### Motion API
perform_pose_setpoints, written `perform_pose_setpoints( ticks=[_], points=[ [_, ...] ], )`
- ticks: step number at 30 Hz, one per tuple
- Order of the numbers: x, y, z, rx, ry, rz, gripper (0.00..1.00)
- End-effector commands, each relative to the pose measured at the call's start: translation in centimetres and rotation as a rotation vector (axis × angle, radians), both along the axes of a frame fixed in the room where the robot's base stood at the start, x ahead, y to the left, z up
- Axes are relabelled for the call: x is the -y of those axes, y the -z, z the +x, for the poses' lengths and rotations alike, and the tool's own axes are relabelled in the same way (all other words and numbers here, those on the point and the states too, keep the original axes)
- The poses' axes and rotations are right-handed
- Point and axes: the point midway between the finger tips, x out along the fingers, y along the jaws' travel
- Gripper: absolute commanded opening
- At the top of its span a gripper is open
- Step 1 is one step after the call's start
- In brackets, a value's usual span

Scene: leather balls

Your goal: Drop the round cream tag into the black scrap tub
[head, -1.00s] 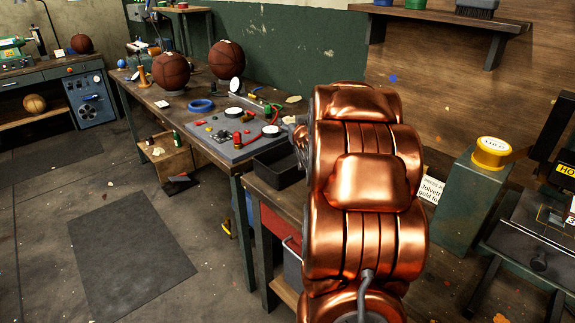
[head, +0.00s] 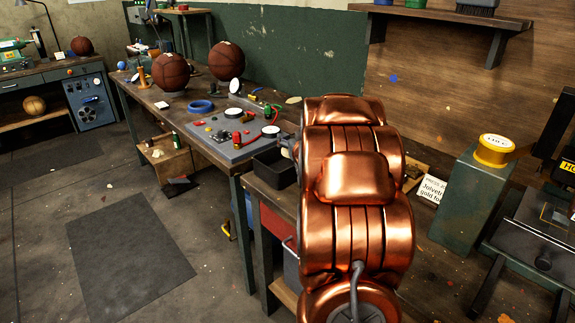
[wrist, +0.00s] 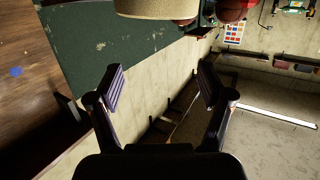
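The black scrap tub (head: 277,166) stands at the near end of the bench in the head view, left of my copper arm. Its inside looks dark, and I cannot make out anything in it. My gripper (wrist: 160,86) shows in the wrist view with its two fingers wide apart and nothing visible between them. In the head view it is mostly hidden behind my arm, near the tub. A large cream surface (wrist: 160,8) is cut off at the top of the wrist view; I cannot tell whether it is the round cream tag. A small cream piece (head: 293,100) lies on the bench beyond the tub.
A grey board (head: 235,140) with red and green parts lies left of the tub. A green pedestal with a yellow roll (head: 493,150) stands at right.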

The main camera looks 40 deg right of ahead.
Motion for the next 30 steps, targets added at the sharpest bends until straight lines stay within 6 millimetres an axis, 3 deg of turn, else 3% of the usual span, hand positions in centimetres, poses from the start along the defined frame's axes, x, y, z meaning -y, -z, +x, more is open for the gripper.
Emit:
perform_pose_setpoints(
  ticks=[5, 20, 30],
  points=[
    [0.0, 0.0, 0.0, 0.000, 0.000, 0.000, 1.00],
    [-0.2, -0.1, -0.5, 0.000, 0.000, 0.000, 1.00],
    [-2.0, -0.8, -3.3, 0.003, 0.001, -0.002, 1.00]
  ],
)
